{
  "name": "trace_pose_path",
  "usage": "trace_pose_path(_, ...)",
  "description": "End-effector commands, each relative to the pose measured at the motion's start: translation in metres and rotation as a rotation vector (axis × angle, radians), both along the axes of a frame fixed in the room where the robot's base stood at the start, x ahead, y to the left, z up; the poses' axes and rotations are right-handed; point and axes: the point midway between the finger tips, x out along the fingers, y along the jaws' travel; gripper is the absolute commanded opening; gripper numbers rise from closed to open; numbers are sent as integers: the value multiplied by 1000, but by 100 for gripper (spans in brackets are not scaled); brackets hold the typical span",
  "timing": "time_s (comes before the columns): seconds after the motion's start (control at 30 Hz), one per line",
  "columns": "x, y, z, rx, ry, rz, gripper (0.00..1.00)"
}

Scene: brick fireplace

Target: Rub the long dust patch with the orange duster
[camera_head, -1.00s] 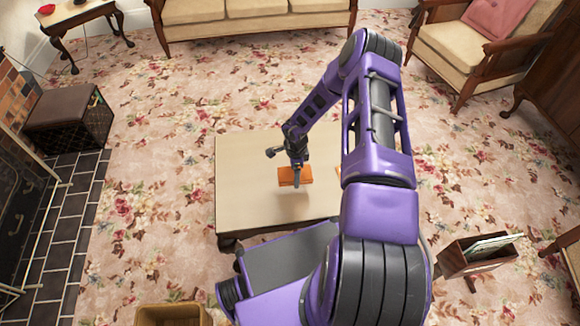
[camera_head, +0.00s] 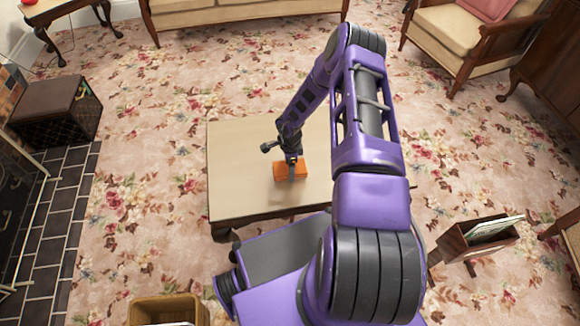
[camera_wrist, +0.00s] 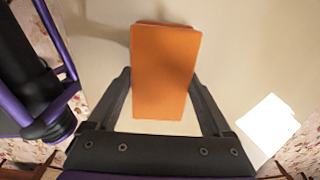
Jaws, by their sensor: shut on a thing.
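The orange duster (camera_head: 290,170) is a plain block held over the middle of the pale table (camera_head: 236,150). My gripper (camera_head: 291,160) is shut on it. In the wrist view the duster (camera_wrist: 163,70) lies between the two dark fingers of my gripper (camera_wrist: 161,84), with a soft shadow at its left on the tabletop. I cannot tell whether it touches the table. I cannot make out the long dust patch in either view; my arm covers the right part of the table in the head view.
A bright white patch or flat thing (camera_wrist: 268,125) shows near the table edge in the wrist view. A wooden rack (camera_head: 480,238) stands on the right and a wooden bin (camera_head: 168,310) at the bottom. The table's left part is clear.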

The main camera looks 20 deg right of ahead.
Motion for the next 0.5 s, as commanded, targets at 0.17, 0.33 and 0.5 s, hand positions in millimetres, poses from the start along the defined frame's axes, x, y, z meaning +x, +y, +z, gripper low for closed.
trace_pose_path(0.17,0,0,0,0,0,0,29)
trace_pose_path(0.33,0,0,0,0,0,0,29)
trace_pose_path(0.5,0,0,-3,0,0,0,29)
